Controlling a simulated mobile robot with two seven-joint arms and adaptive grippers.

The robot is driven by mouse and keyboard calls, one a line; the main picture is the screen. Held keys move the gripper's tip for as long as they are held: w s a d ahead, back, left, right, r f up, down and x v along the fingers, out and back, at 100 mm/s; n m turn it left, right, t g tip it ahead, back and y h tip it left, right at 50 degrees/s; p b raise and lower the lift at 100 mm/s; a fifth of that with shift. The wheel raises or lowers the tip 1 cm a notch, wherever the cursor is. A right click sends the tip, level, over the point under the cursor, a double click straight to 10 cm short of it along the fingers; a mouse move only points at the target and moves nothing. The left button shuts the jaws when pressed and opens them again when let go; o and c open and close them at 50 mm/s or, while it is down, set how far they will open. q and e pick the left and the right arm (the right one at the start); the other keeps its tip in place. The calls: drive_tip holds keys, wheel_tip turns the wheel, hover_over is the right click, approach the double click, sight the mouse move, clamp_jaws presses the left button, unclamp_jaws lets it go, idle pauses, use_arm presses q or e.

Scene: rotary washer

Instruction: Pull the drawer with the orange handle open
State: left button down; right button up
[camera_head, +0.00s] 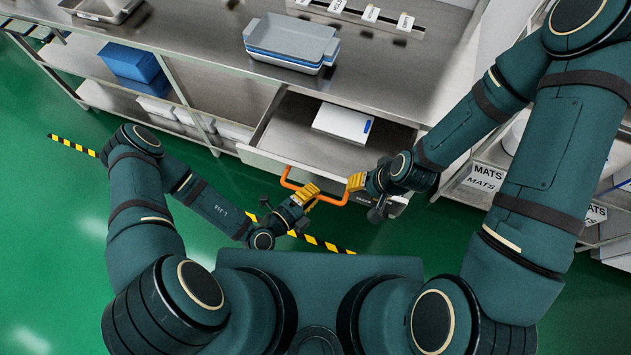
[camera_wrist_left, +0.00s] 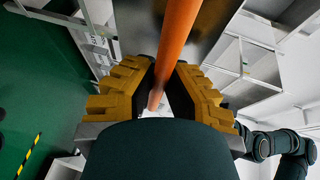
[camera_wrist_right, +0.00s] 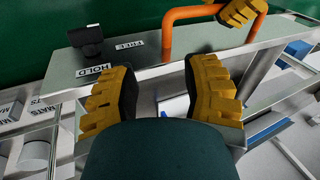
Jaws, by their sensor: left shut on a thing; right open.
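The drawer (camera_head: 283,136) under the steel counter stands open, pulled out toward me, with a white box with a blue end (camera_head: 342,122) inside. Its orange handle (camera_head: 331,200) is on the front panel; the handle also shows in the left wrist view (camera_wrist_left: 176,40) and the right wrist view (camera_wrist_right: 182,14). My left gripper (camera_head: 308,194) is shut on the handle, and the bar runs between its yellow fingers (camera_wrist_left: 163,88). My right gripper (camera_head: 356,182) is open and empty at the right end of the handle, above the drawer front; its fingers stand apart (camera_wrist_right: 165,92).
Grey-blue trays (camera_head: 290,42) are stacked on the counter. A blue bin (camera_head: 130,64) sits on the shelf at left. Shelves labelled MATS (camera_head: 485,178) stand at right. Black-and-yellow tape (camera_head: 325,244) marks the green floor. A black knob and a HOLD label (camera_wrist_right: 94,70) are on the front panel.

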use_arm(q)
drive_tip(key=s+a, duration=0.1)
drive_tip(key=s, duration=0.4)
drive_tip(key=shift+s+a+f, duration=0.15)
drive_tip(key=shift+s+a, duration=0.2)
drive_tip(key=shift+s, duration=0.05)
drive_tip(key=c, duration=1)
unclamp_jaws()
drive_tip(key=v, duration=1.2)
